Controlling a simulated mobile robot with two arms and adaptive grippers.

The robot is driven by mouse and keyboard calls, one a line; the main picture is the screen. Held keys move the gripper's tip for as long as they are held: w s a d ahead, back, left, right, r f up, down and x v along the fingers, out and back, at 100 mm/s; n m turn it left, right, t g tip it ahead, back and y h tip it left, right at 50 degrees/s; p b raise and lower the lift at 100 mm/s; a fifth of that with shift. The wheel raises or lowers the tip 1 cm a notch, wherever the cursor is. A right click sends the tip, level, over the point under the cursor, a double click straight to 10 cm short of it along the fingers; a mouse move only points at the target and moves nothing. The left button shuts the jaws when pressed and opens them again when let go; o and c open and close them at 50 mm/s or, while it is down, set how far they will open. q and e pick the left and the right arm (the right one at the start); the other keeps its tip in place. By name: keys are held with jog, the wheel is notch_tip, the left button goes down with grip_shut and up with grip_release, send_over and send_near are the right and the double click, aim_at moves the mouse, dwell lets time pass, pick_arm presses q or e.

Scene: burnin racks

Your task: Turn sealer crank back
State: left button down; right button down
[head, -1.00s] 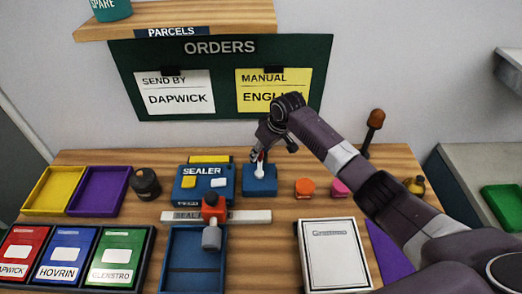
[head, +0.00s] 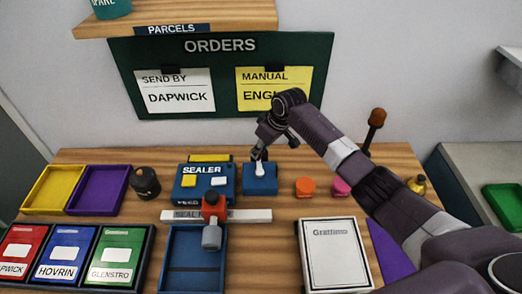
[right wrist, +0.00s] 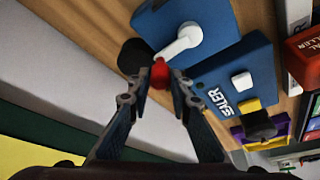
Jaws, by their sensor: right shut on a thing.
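The blue sealer (head: 205,184) stands at the middle of the bench, with a yellow and a white patch on its front. A smaller blue crank block (head: 260,181) stands at its right, bearing a white crank (head: 260,168). The white crank arm (right wrist: 180,42) and its red knob (right wrist: 160,75) show in the right wrist view. My right gripper (head: 261,150) reaches down over the crank. In the right wrist view its fingers (right wrist: 158,84) are closed around the red knob. In the head view the gripper hides the knob. My left gripper is out of view.
A seal bar (head: 250,216) with a red and grey lever (head: 211,208) lies before the sealer, above a blue tray (head: 170,265). Orange (head: 305,187) and pink (head: 340,187) pieces stand to the right. A white Grattimo box (head: 335,255) lies in front.

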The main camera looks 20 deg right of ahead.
jog(key=n+b, duration=0.1)
jog(key=a+n+y+b, duration=0.1)
jog(key=n, duration=0.1)
jog(key=shift+w+a+f+g, duration=0.15)
jog(key=shift+w+a+g, duration=0.05)
jog(key=shift+g, duration=0.1)
jog(key=n+b, duration=0.1)
jog(key=a+n+g+b, duration=0.1)
jog(key=n, duration=0.1)
jog(key=shift+s+a+y, duration=0.1)
jog(key=shift+y, duration=0.3)
jog(key=a+n+g+b, duration=0.1)
jog(key=n+b, duration=0.1)
jog(key=b, duration=0.1)
jog(key=s+a+n+g+b, duration=0.1)
jog(key=n+b, duration=0.2)
jog(key=n+g+b, duration=0.1)
jog(key=n+b, duration=0.1)
jog(key=n, duration=0.1)
jog(key=shift+s+a+f+b, duration=0.1)
jog(key=shift+s+a+b, duration=0.3)
jog(key=shift+s+a+r+n+g+b, duration=0.15)
jog(key=shift+s+n+g+b, duration=0.2)
jog(key=shift+n+b, duration=0.45)
jog(key=shift+s+a+r+n+g+b, duration=0.1)
jog(key=shift+s+n+g+b, duration=0.2)
jog(key=shift+n+b, duration=0.5)
jog(key=c, duration=1.7)
grip_release()
jog(key=shift+c, duration=0.2)
